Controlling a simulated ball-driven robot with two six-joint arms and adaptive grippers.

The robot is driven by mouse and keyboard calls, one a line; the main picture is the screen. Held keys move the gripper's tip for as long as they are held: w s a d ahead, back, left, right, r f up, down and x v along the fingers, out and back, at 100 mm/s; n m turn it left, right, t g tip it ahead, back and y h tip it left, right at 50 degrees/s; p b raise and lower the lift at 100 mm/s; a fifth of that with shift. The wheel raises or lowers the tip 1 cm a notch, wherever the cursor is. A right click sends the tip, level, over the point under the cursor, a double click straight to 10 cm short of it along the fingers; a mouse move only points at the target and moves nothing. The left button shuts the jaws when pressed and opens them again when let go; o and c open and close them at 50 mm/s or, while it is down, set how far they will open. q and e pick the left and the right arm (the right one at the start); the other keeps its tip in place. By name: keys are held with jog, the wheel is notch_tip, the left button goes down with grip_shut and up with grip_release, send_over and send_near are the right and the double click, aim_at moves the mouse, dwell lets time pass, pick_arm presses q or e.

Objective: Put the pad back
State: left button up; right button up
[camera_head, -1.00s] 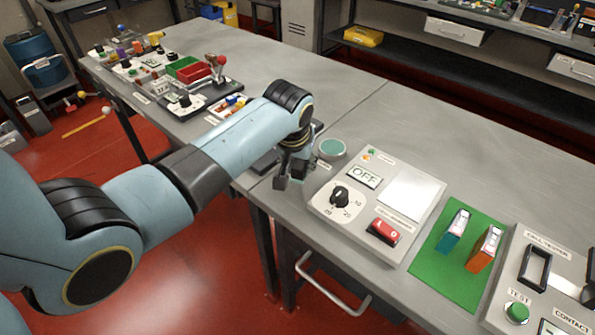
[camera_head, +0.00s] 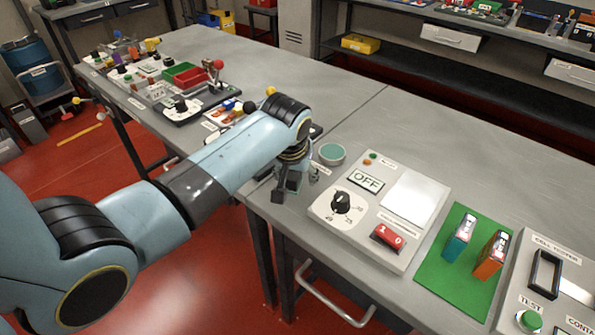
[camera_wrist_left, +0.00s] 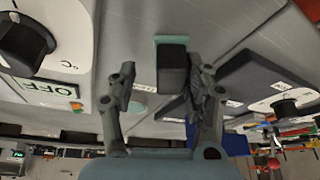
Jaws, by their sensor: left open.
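My left gripper (camera_head: 287,188) is open and points down at the front edge of the bench, left of the control panel. In the left wrist view its two fingers (camera_wrist_left: 162,68) stand apart on either side of a black block (camera_wrist_left: 173,68). A teal edge (camera_wrist_left: 170,39) shows just beyond the block; it may be part of the pad. I cannot tell whether the fingers touch the block. A round teal disc (camera_head: 331,152) lies on the bench behind the gripper; a teal patch (camera_wrist_left: 140,103) also shows in the left wrist view. My right gripper is not in view.
The control panel (camera_head: 397,252) with an OFF display, black dial and red switch stands to the right. Beyond it are a green mat (camera_head: 433,268) with two upright cells and a tester (camera_head: 520,270). Bins and tools crowd the far left. The middle back of the bench is clear.

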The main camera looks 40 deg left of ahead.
pick_arm(q)
jog(key=v, duration=1.2)
jog(key=shift+r, duration=0.15)
jog(key=s+d+r+m, duration=0.2)
jog(key=s+m, duration=0.3)
jog(key=s, duration=1.7)
notch_tip(320, 180, down, 37)
jog(key=s+a+g+b, duration=0.2)
jog(key=a+b, duration=0.1)
jog(key=b, duration=0.7)
jog(key=s+f+b, duration=0.4)
jog(key=s+f, duration=0.5)
jog(key=f, duration=0.2)
jog(key=s+f+n+g+b, duration=0.1)
jog(key=s+f+b, duration=0.2)
jog(key=s+f, duration=0.6)
notch_tip(320, 180, down, 3)
jog(key=shift+s+a+f+h+b, duration=0.25)
jog(key=shift+s+a+h+b, duration=0.05)
jog(key=shift+a+b, duration=0.1)
